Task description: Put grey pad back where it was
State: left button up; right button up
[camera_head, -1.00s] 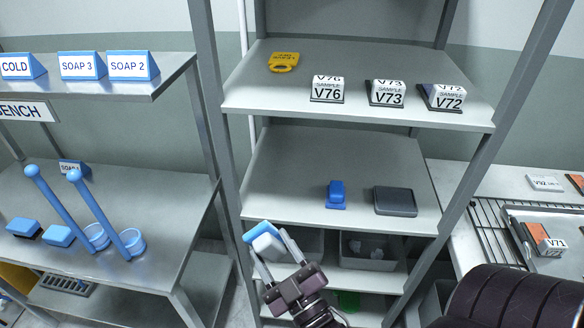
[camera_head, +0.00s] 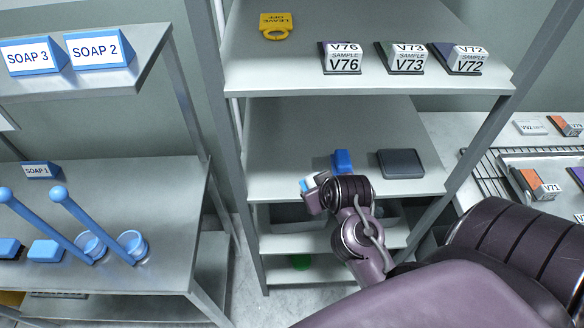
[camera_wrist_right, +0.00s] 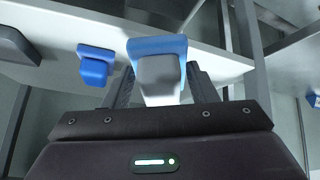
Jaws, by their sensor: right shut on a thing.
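My right gripper (camera_head: 312,192) is shut on the grey pad, a small block with a light grey body and a blue end. In the right wrist view the pad (camera_wrist_right: 158,76) sits between the two fingers (camera_wrist_right: 158,88), its blue end facing the shelf edge. In the head view my own wrist hides most of the pad, and only a bit of it shows. It is in front of the middle shelf (camera_head: 285,150), near its front edge; I cannot tell whether it touches. My left gripper is not in view.
On the middle shelf are a blue object (camera_head: 342,159) and a dark grey flat block (camera_head: 402,163); the shelf's left part is clear. Sample V76 (camera_head: 342,58) and other samples stand above. A bench (camera_head: 150,200) with blue tools is on the left, and a shelf post (camera_head: 478,135) on the right.

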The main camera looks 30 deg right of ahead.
jog(key=s+a+g+y+p, duration=0.1)
jog(key=s+g+y, duration=0.1)
jog(key=s+g, duration=0.15)
jog(key=shift+m+t, duration=0.3)
jog(key=shift+t, duration=0.15)
jog(key=w+p, duration=0.1)
jog(key=w, duration=0.4)
jog(key=w+d+p, duration=0.1)
jog(key=w, duration=0.4)
jog(key=w+d+p, duration=0.1)
jog(key=w, duration=0.5)
jog(key=shift+w+d, duration=0.1)
jog(key=shift+w+f+p, duration=0.1)
jog(key=shift+f+p, duration=0.45)
jog(key=shift+f, duration=1.2)
jog(key=o, duration=0.9)
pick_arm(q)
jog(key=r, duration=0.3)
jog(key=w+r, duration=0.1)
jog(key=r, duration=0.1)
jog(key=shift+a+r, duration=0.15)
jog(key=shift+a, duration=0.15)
pick_arm(e)
jog(key=shift+h, duration=0.3)
jog(key=v, duration=0.6)
jog(key=shift+d+r, duration=0.1)
jog(key=shift+r, duration=0.15)
jog(key=shift+s+r, duration=0.3)
jog(key=shift+r, duration=0.15)
